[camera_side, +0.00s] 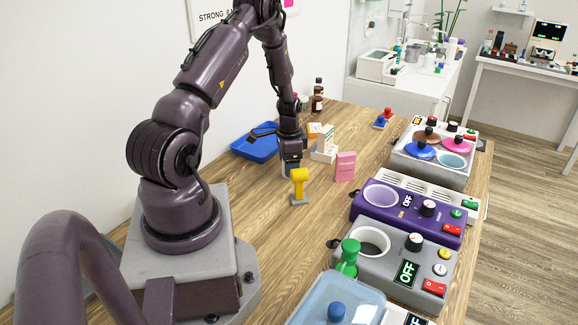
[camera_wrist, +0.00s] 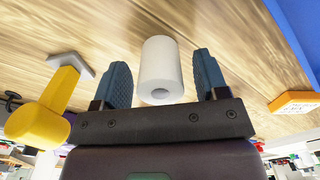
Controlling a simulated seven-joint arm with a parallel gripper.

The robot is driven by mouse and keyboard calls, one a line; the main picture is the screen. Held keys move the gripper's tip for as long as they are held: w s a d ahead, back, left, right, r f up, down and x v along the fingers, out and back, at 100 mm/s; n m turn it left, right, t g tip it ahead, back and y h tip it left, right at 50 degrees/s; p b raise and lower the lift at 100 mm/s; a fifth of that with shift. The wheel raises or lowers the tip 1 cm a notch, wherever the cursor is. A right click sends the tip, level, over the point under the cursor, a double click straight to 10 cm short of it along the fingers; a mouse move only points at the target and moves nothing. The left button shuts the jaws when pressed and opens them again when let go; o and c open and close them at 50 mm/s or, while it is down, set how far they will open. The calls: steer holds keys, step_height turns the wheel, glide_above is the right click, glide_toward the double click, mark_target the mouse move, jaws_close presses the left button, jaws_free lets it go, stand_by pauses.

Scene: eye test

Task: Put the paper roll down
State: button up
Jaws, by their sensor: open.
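The white paper roll (camera_wrist: 160,68) shows in the wrist view, between the two blue-grey fingers of my gripper (camera_wrist: 162,60). A gap shows on each side of the roll, and the fingers are open around it. The end with its core hole faces my gripper, and the far end appears to be at the wooden table (camera_wrist: 130,25). In the side view my gripper (camera_side: 291,166) is low over the table behind a yellow tool-like object, and I cannot make out the roll there.
The yellow object (camera_side: 299,183) on a grey base stands close to my gripper. A blue tray (camera_side: 256,149) lies behind, and a pink box (camera_side: 345,167) and a white box (camera_side: 323,152) stand to the right. Machines, including a purple one (camera_side: 400,211), line the right edge.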

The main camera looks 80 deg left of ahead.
step_height(320, 180, up, 11)
steer(key=shift+f, duration=0.15)
steer(key=w+d+r+t+y, duration=0.1)
steer(key=w+d+r, duration=0.1)
steer(key=d+r, duration=0.6)
steer(key=w+d+r+t, duration=0.1)
steer(key=w+d+r, duration=0.2)
steer(key=d+r, duration=0.5)
steer(key=s+d+r+t, duration=0.1)
steer(key=s+d+r, duration=0.1)
steer(key=d, duration=0.3)
steer(key=s+d+r+t, duration=0.1)
steer(key=s+d+r, duration=0.1)
steer(key=s+d, duration=0.2)
steer(key=s+d+r+t+h, duration=0.1)
steer(key=s+d, duration=0.3)
steer(key=d, duration=0.4)
steer(key=shift+r+t, duration=0.3)
steer(key=shift+r, duration=0.45)
steer(key=shift+s+d, duration=0.1)
